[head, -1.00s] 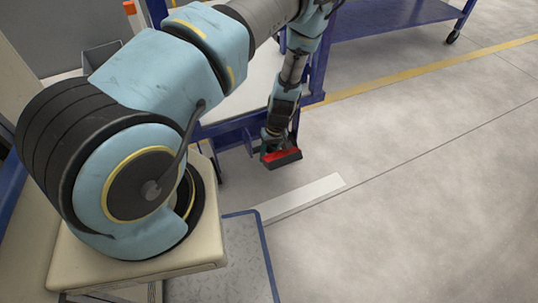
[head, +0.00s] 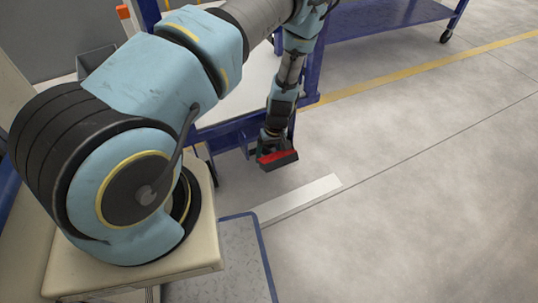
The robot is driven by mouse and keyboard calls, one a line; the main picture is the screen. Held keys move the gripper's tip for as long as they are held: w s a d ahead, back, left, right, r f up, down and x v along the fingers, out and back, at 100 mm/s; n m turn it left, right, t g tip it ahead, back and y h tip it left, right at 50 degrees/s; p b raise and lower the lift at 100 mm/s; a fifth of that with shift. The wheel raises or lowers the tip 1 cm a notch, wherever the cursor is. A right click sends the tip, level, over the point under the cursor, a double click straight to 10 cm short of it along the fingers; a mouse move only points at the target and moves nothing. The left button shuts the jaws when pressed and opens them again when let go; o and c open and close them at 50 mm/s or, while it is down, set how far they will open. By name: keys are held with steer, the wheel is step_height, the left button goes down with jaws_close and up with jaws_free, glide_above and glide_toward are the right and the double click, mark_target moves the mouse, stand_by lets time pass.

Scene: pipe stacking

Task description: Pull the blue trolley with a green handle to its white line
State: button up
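A blue trolley frame with a pale shelf (head: 240,100) stands behind my arm at the top middle, partly hidden by it. No green handle can be made out clearly. A white line (head: 298,200) lies on the floor in front of this trolley, its near left end close to a blue-edged plate. My gripper (head: 279,160), black with a red face, hangs down at the trolley's near side, above the floor and just behind the white line. Its fingers are too small and hidden to show whether they are open or hold anything.
Another blue trolley or table (head: 395,18) on casters stands at the top right. A yellow floor stripe (head: 430,66) runs past it. A blue-edged grey tread plate (head: 225,262) is at the bottom middle. The floor to the right is clear.

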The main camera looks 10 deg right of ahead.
step_height(320, 180, up, 11)
steer(key=d+p, duration=0.1)
steer(key=shift+d+f, duration=0.15)
steer(key=shift+d, duration=0.15)
steer(key=shift+o, duration=0.6)
